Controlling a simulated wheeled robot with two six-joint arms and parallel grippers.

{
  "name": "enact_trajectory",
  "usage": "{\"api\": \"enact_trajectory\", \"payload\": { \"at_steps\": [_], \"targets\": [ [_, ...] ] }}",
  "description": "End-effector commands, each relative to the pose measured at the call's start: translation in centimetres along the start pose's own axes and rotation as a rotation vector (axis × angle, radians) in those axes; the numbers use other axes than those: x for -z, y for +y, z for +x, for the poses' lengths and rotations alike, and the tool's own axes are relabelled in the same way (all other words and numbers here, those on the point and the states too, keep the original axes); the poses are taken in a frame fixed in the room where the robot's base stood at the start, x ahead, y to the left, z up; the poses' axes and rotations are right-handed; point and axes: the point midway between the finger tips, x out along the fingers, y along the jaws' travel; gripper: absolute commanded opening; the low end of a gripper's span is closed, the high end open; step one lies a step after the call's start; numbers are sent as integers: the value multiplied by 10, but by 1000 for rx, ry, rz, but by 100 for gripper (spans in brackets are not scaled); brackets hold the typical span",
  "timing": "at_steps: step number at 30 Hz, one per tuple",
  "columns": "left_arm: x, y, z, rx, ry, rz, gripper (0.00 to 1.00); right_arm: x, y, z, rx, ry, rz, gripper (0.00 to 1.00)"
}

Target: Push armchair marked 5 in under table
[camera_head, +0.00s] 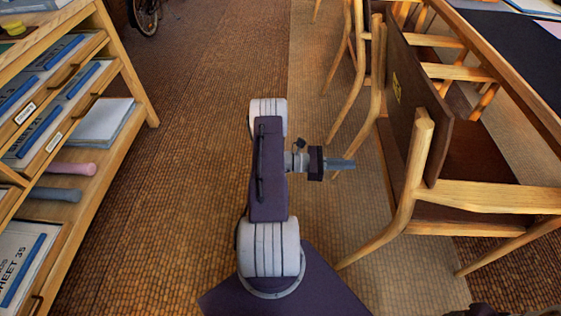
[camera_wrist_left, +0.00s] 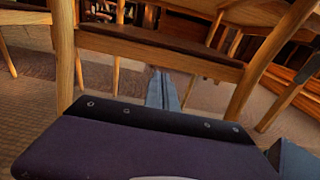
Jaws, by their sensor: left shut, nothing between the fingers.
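A wooden armchair (camera_head: 430,120) with a dark brown back and seat stands at the right in the head view. Its backrest faces my left arm and carries a small yellow mark that I cannot read for certain. The table (camera_head: 484,38), with a pale wooden edge and dark top, is beyond it at the upper right. My left gripper (camera_head: 350,164) is shut and empty, pointing at the chair's back, with a small gap to the chair. The left wrist view shows the gripper's fingers (camera_wrist_left: 163,88) in front of a chair's legs and seat rail (camera_wrist_left: 150,48). My right gripper is not in view.
Another wooden chair (camera_head: 357,50) stands farther along the table. A wooden shelf unit (camera_head: 118,60) with folders and rolls stands on the left. A bicycle wheel (camera_head: 145,16) shows at the back. The floor between shelf and chairs is clear.

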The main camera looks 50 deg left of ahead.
Motion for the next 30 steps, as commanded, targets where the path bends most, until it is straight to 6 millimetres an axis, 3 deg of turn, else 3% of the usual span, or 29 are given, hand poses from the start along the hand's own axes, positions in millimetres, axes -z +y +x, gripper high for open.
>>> {"api": "enact_trajectory", "payload": {
  "at_steps": [5, 16, 19, 20, 22, 24, 27, 30],
  "targets": [
    [0, 0, -16, 0, -1, 1, 0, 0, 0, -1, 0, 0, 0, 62],
    [0, 0, -15, 0, -1, 1, 0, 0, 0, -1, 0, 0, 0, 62],
    [-7, -11, -6, 56, 31, 16, 0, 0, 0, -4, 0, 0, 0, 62],
    [-12, -20, 0, 102, 56, 31, 0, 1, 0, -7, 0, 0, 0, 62],
    [-27, -57, 17, 273, 154, 90, 0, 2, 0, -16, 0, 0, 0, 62],
    [-43, -111, 28, 527, 297, 211, 0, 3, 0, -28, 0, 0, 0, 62],
    [-59, -178, 12, 890, 498, 464, 0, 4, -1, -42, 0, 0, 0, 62],
    [-72, -209, -16, 1179, 638, 766, 0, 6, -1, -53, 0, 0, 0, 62]
  ]
}}
